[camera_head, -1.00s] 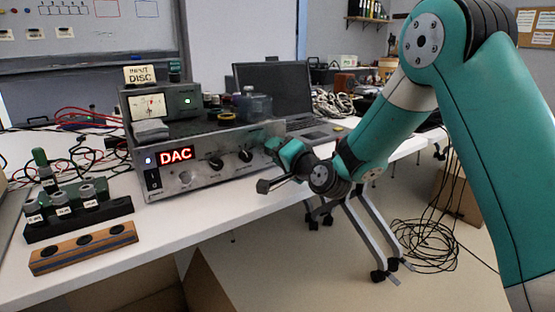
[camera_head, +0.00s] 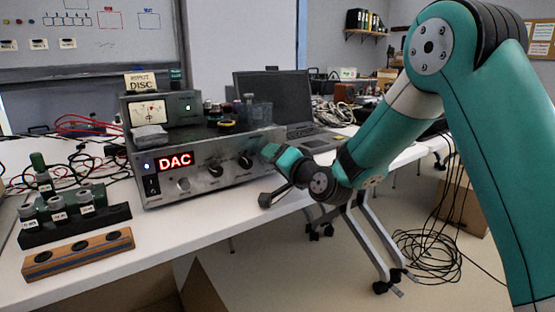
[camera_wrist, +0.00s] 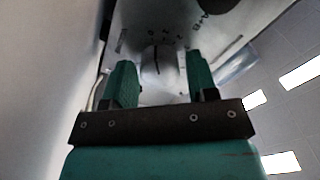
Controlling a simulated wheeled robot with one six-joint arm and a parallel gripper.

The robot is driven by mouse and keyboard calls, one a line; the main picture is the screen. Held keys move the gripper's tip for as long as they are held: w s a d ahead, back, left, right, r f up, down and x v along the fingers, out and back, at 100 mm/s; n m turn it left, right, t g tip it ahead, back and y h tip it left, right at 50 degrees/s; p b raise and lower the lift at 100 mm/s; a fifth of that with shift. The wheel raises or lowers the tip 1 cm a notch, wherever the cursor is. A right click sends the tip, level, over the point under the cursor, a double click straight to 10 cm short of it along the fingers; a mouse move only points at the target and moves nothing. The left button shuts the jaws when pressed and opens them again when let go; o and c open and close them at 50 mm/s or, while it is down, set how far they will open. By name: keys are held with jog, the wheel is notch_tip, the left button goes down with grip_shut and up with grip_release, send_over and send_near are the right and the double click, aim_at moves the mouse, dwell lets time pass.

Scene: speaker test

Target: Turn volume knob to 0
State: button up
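The silver amplifier (camera_head: 205,188) stands on the white table with a red "DAC" display lit. Its front carries a silver knob (camera_head: 184,184) and two dark knobs, one at the middle (camera_head: 215,168) and one further right (camera_head: 246,161). My gripper (camera_head: 272,154) is at the right end of the front panel and hides that part in the head view. In the wrist view my gripper (camera_wrist: 159,70) is open, with a green finger on each side of a round silver knob (camera_wrist: 161,66). Gaps show between fingers and knob. The knob has a dark line; dial marks beyond it are too blurred to read surely.
A meter box (camera_head: 165,108) and a clear container (camera_head: 254,112) sit on the amplifier. A laptop (camera_head: 275,98) is behind. A black block with plugs (camera_head: 75,230) and a wooden block (camera_head: 80,254) lie at left. The table front has free room.

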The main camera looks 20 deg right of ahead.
jog(key=shift+o, duration=0.6)
jog(key=shift+s+d, duration=0.15)
jog(key=shift+s, duration=0.15)
jog(key=b+v, duration=1.1)
jog(key=v, duration=0.5)
jog(key=shift+s, duration=0.4)
